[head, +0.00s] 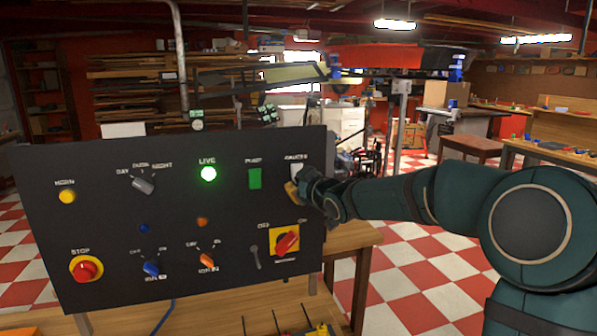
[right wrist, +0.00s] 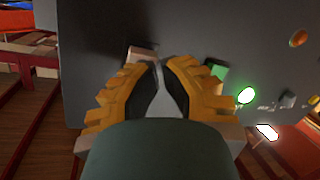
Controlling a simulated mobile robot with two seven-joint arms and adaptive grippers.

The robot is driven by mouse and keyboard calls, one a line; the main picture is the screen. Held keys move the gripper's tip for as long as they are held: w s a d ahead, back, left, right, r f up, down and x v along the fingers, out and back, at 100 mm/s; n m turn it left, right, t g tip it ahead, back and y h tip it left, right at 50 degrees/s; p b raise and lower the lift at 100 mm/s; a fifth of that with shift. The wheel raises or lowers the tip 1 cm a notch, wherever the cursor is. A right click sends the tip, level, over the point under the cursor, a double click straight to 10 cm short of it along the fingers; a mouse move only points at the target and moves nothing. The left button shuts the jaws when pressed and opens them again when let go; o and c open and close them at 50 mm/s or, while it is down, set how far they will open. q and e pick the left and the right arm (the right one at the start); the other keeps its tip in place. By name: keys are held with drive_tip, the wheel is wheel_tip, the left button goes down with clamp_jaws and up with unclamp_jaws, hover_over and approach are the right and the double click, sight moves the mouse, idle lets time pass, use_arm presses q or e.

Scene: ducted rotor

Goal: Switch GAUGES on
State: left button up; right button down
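The black control panel (head: 100,235) stands upright on a wooden bench. Its GAUGES switch (head: 296,171), a pale rocker under the GAUGES label, is at the upper right, partly hidden by my right gripper. My right gripper (head: 292,190) is at the lower part of that switch; contact cannot be told. In the right wrist view, the yellow fingers of the right gripper (right wrist: 157,64) meet at the tips, with nothing seen held. The pale switch (right wrist: 142,53) shows just beyond the tips. My left gripper is not in view.
The green PUMP switch (head: 254,179) is left of GAUGES, and the green LIVE lamp (head: 208,174) is lit. A red rotary switch on a yellow plate (head: 285,242) is below my gripper. The red STOP button (head: 86,269) is at lower left.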

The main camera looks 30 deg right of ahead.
drive_tip(key=s+b, duration=0.1)
drive_tip(key=s+f+b, duration=0.1)
drive_tip(key=s, duration=0.1)
drive_tip(key=s+a+f+b, duration=0.1)
drive_tip(key=shift+s, duration=0.2)
idle(0.6)
